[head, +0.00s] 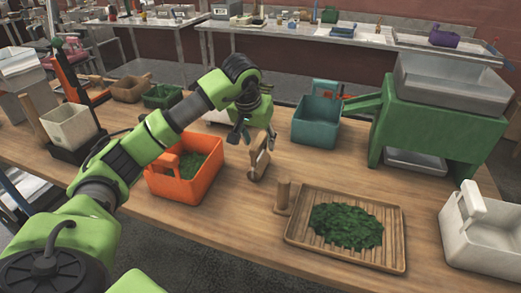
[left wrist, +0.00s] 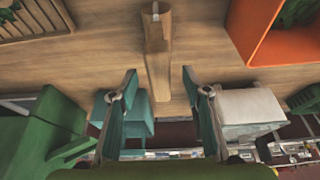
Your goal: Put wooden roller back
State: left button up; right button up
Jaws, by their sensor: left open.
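My left gripper (head: 254,138) is open and empty just above and behind the wooden piece. In the left wrist view the wooden piece (left wrist: 157,50) lies ahead of the gap between the spread fingers (left wrist: 160,78), apart from both. My right gripper is not in view.
A slatted wooden tray (head: 296,232) holds green leaves (head: 345,226). An orange bin (head: 187,190) with leaves stands left. A teal bin (head: 316,122) and a green machine (head: 425,135) stand behind. A white bin (head: 485,235) is at right.

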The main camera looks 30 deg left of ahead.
pick_arm(q)
jog(key=v, duration=0.6)
jog(key=shift+s+r, duration=0.15)
jog(key=shift+r, duration=0.05)
